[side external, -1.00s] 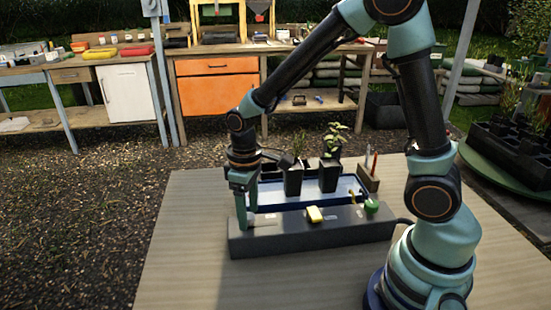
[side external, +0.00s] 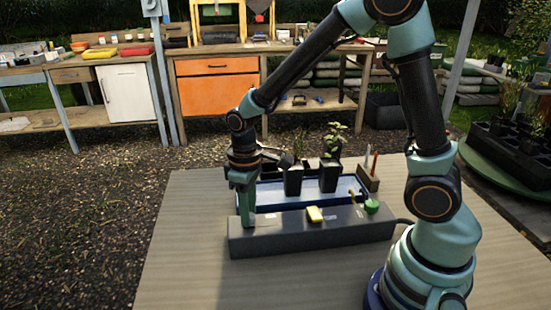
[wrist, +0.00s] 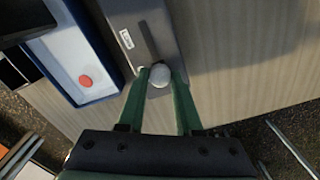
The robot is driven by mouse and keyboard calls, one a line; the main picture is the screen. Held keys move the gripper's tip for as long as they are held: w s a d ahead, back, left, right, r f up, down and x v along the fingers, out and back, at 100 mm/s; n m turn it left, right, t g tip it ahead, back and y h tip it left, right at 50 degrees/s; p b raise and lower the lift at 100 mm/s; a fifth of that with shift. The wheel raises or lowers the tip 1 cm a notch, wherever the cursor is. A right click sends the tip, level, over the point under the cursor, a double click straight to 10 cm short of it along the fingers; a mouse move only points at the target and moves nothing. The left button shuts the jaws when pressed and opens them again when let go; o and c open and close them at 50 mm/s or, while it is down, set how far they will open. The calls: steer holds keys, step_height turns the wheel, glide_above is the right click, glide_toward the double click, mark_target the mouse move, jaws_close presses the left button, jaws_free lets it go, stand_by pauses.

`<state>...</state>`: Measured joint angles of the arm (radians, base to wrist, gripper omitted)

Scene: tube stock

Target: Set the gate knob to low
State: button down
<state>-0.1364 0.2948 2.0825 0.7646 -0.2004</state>
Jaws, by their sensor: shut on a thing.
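A pale round knob (wrist: 160,76) sits near one end of the dark grey control box (side external: 310,240). A dark slot runs from the knob along the box top in the wrist view, beside a small white label (wrist: 127,39) whose text is too small to read. My gripper (wrist: 160,78) is shut on the knob, one green finger on each side. In the side view my gripper (side external: 246,222) points down at the left end of the box, and its fingers hide the knob.
A wooden block with pens (side external: 368,181) stands right. The table's front is clear.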

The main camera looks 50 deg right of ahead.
stand_by(0.8)
steer(key=shift+s+d, duration=1.95)
steer(key=c, duration=0.6)
jaws_free()
steer(key=shift+r, duration=0.1)
steer(key=shift+r, duration=0.2)
step_height(320, 180, up, 12)
steer(key=shift+f, duration=0.2)
